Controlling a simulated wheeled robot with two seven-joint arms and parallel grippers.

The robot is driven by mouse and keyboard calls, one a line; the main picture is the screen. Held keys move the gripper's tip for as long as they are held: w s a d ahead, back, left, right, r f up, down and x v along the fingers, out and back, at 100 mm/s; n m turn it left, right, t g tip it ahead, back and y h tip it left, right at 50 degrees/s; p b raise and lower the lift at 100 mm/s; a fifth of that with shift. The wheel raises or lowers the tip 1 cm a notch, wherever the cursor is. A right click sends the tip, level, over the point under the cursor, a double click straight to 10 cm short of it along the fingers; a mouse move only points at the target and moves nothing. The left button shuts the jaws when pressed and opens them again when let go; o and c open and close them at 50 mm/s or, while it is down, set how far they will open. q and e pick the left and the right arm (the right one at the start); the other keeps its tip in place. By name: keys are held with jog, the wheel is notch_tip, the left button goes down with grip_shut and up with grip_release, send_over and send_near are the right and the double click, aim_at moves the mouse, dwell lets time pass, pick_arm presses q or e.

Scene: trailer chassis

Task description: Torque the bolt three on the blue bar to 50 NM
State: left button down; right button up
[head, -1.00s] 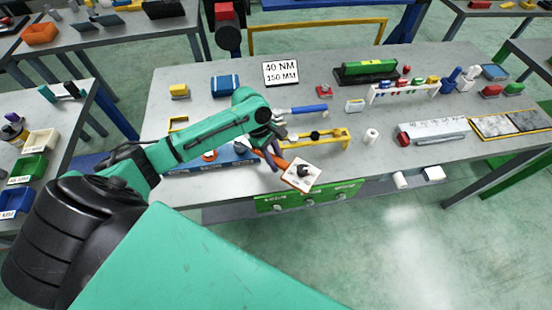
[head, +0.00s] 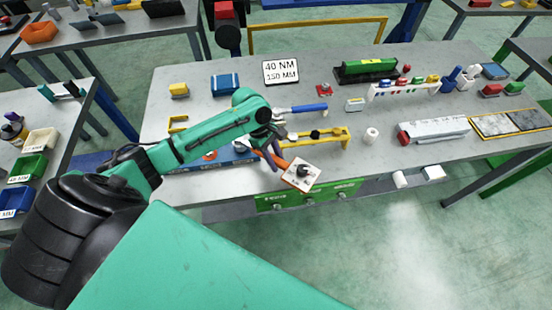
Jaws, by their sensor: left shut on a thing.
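My left gripper (head: 274,147) is above the front part of the table, shut on an orange-handled tool (head: 278,162). At the tool's lower right end is a white square piece (head: 303,174) with a dark knob-like part, over the table's front edge. A blue bar (head: 188,165) lies along the front left of the table, partly hidden behind my left arm. Its bolts are too small or covered to tell apart. A sign (head: 281,72) reading "40 NM 150 MM" stands at the back. My right gripper is not in view.
A yellow bracket (head: 340,137) and a blue-handled tool (head: 308,108) lie close to the gripper. A white cylinder (head: 371,135) and a grey block (head: 435,130) are to the right. A rack (head: 402,92) with coloured pieces stands behind.

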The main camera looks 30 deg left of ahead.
pick_arm(q)
jog(key=shift+f, duration=0.5)
dwell(0.3)
jog(key=c, duration=1.3)
grip_release()
grip_shut()
